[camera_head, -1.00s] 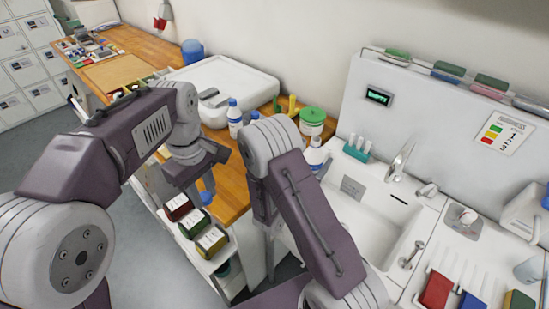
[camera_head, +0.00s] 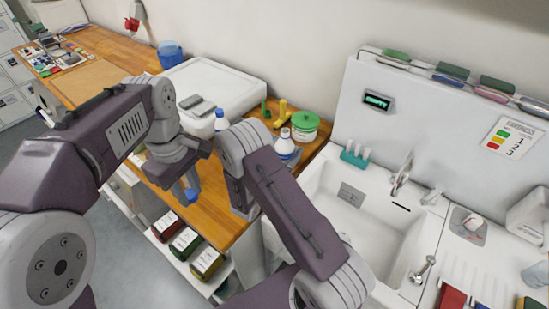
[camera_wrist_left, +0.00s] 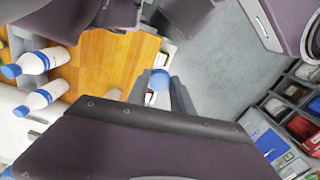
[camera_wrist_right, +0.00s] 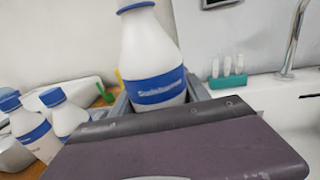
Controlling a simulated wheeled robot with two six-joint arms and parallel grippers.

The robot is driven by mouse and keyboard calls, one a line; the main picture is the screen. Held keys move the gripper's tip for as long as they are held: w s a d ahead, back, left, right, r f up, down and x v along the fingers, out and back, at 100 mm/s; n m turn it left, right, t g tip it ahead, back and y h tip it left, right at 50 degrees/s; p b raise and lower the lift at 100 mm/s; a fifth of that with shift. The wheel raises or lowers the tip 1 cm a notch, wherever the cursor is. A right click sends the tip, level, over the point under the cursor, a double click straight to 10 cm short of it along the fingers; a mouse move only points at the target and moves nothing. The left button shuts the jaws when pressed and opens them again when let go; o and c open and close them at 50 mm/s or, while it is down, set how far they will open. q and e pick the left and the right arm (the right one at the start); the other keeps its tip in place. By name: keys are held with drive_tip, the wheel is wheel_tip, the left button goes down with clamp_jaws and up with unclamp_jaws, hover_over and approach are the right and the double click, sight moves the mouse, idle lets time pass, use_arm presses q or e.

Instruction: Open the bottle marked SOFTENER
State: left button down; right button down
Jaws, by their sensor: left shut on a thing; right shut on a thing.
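My right gripper (camera_wrist_right: 158,102) is shut around a white bottle (camera_wrist_right: 150,50) with a blue label; its lettering is too blurred to read surely. The bottle also shows in the head view (camera_head: 286,147), where my arm hides that gripper. My left gripper (camera_head: 190,187) is shut on a small blue cap (camera_wrist_left: 160,80), apart from the held bottle. Whether anything hangs below the cap is unclear. Two more white bottles with blue caps, (camera_wrist_right: 32,126) and (camera_wrist_right: 64,112), stand left of the held bottle.
A white case (camera_head: 205,88) is behind. Boxes (camera_head: 185,242) fill a shelf below. Bare wood lies between.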

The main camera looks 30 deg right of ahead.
drive_tip(key=shift+w+a+f+p, duration=0.15)
drive_tip(key=shift+w+f, duration=1)
drive_tip(key=shift+f, duration=0.2)
drive_tip(key=shift+w+a+f+p, duration=0.15)
drive_tip(key=shift+w+f, duration=0.95)
drive_tip(key=shift+f, duration=0.25)
drive_tip(key=shift+w+a+f+p, duration=0.15)
drive_tip(key=shift+w+f, duration=1)
drive_tip(key=shift+f, duration=0.2)
drive_tip(key=shift+f, duration=0.15)
drive_tip(key=c, duration=0.5)
unclamp_jaws()
